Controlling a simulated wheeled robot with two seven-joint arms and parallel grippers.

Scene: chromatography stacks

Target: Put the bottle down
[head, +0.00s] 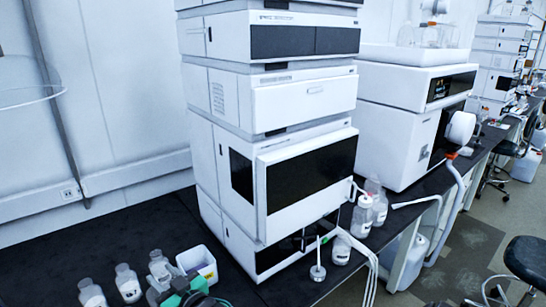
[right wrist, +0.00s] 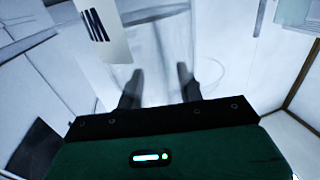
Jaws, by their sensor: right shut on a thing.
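My right gripper (head: 160,283) is at the bottom of the head view, left of the middle, with a green body. It is shut on a clear bottle (head: 158,263) with a pale cap. In the right wrist view the two dark fingers (right wrist: 159,88) stand on either side of the see-through bottle (right wrist: 155,45), which has a white label with dark marks. I cannot tell whether its base touches the bench. My left gripper is not in view.
Two similar bottles (head: 92,293) (head: 127,283) stand to the left on the black bench (head: 70,247). More bottles (head: 362,215) stand right of the stack. The bench behind is clear.

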